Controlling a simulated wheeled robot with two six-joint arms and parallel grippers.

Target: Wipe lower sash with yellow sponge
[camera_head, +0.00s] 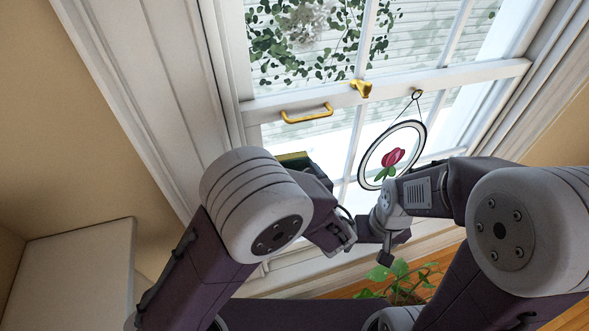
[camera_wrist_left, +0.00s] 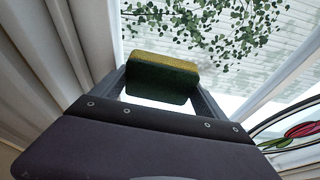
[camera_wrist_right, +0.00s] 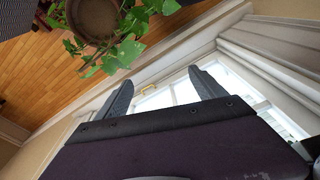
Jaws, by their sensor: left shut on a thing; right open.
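The yellow sponge with a dark green side (camera_wrist_left: 160,78) is between the fingers of my left gripper (camera_wrist_left: 158,90), which is shut on it. In the head view only a dark green and yellow edge of the sponge (camera_head: 293,158) shows above my left arm, in front of the lower sash (camera_head: 340,140). I cannot tell whether the sponge touches the glass. My right gripper (camera_wrist_right: 160,95) is open and empty; the lower sash also shows beyond its fingers (camera_wrist_right: 180,95). My arms hide much of the sash's lower part in the head view.
A round stained-glass rose ornament (camera_head: 393,155) hangs by cords in front of the lower sash, right of the sponge. A brass handle (camera_head: 307,114) and brass latch (camera_head: 361,88) are on the window. A potted plant (camera_wrist_right: 95,18) stands near my right gripper.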

